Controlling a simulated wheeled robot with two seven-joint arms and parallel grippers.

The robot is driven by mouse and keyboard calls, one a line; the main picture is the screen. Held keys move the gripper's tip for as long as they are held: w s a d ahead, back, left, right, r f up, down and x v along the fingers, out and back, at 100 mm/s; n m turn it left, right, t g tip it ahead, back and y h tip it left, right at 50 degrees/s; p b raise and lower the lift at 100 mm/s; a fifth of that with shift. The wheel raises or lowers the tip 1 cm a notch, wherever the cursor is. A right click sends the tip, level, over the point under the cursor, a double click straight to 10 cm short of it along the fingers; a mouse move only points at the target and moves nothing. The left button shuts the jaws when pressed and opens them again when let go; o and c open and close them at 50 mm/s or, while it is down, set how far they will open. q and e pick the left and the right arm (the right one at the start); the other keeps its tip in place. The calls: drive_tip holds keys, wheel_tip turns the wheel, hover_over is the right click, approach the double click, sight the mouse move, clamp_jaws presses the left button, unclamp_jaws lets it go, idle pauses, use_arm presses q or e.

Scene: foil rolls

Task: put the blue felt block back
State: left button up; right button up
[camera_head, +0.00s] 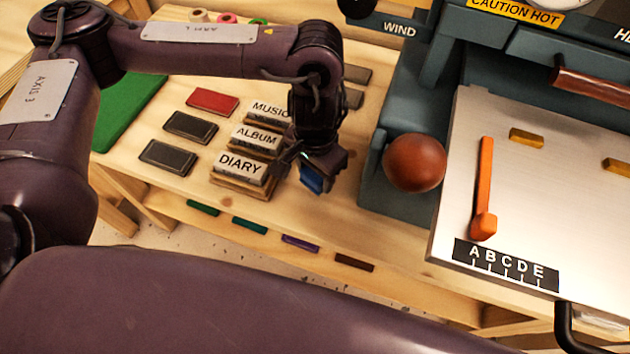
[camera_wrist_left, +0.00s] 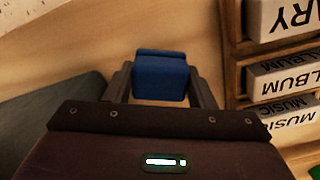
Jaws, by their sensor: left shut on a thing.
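The blue felt block (camera_head: 313,179) is between the fingers of my left gripper (camera_head: 318,168) in the head view. My left gripper is shut on it. The blue block (camera_wrist_left: 162,78) also shows in the left wrist view, between the two fingers of the left gripper (camera_wrist_left: 163,82). In the head view it is held over the wooden bench (camera_head: 310,215), right of the rack labelled DIARY. My right gripper does not show in either view.
Labelled holders MUSIC, ALBUM and DIARY (camera_head: 241,167) stand left of the gripper. Dark pads (camera_head: 168,157) and a red pad (camera_head: 212,102) lie farther left. A grey-blue machine with a brown ball knob (camera_head: 415,163) and a metal plate (camera_head: 560,185) stands at right.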

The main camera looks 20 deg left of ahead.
sight(315, 182)
use_arm(q)
wheel_tip(315, 182, down, 3)
drive_tip(key=shift+r+b, duration=0.1)
drive_tip(key=shift+b, duration=0.3)
drive_tip(key=shift+f, duration=0.35)
drive_tip(key=o, duration=0.9)
drive_tip(key=shift+f, duration=0.1)
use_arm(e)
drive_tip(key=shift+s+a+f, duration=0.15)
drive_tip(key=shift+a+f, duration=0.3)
use_arm(q)
wheel_tip(315, 182, up, 11)
drive_tip(key=p, duration=0.2)
drive_tip(key=shift+p, duration=0.4)
drive_tip(key=shift+r, duration=0.65)
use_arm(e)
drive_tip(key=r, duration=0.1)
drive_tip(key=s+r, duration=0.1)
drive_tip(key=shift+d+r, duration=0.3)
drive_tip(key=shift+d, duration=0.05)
